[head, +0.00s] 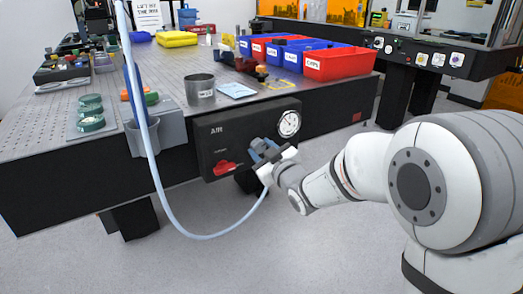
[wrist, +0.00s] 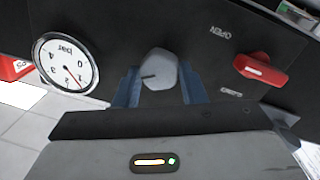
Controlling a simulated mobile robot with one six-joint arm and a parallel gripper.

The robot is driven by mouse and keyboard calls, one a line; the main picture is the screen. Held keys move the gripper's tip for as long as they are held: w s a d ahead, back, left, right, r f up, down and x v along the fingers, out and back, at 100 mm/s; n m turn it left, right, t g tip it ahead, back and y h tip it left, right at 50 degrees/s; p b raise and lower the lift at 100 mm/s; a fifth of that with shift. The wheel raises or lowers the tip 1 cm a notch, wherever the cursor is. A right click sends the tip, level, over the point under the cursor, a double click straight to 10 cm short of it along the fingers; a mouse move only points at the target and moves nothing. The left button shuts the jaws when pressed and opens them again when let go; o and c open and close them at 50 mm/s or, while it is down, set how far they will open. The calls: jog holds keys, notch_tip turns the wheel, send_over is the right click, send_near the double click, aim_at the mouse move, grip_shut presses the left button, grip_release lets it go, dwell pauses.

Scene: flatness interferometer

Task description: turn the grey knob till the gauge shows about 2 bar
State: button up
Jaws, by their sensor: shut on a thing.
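The grey knob (wrist: 160,68) is on the dark air panel (head: 212,128), with a dark mark on its face. My gripper (wrist: 160,84) is shut on it, one blue finger on each side. In the head view my gripper (head: 263,151) is at the panel front and hides the knob. The round white gauge (head: 289,123) is up and to the right of the gripper. In the wrist view the gauge (wrist: 66,66) appears upside down. Its red needle seems to point between 1 and 2 bar; the exact reading is hard to tell.
A red valve lever (head: 225,169) is on the panel left of my gripper; in the wrist view the lever (wrist: 260,70) lies near OPEN and CLOSED labels. A pale hose (head: 171,221) loops below the panel. The metal cup (head: 200,90) and red bin (head: 339,64) stand on the table above.

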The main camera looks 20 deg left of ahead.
jog(key=shift+c, duration=1.1)
jog(key=shift+m, duration=0.5)
jog(key=o, duration=1)
jog(key=v, duration=0.7)
jog(key=shift+s+d+p, duration=0.2)
jog(key=shift+d+p, duration=0.1)
jog(key=shift+p, duration=0.15)
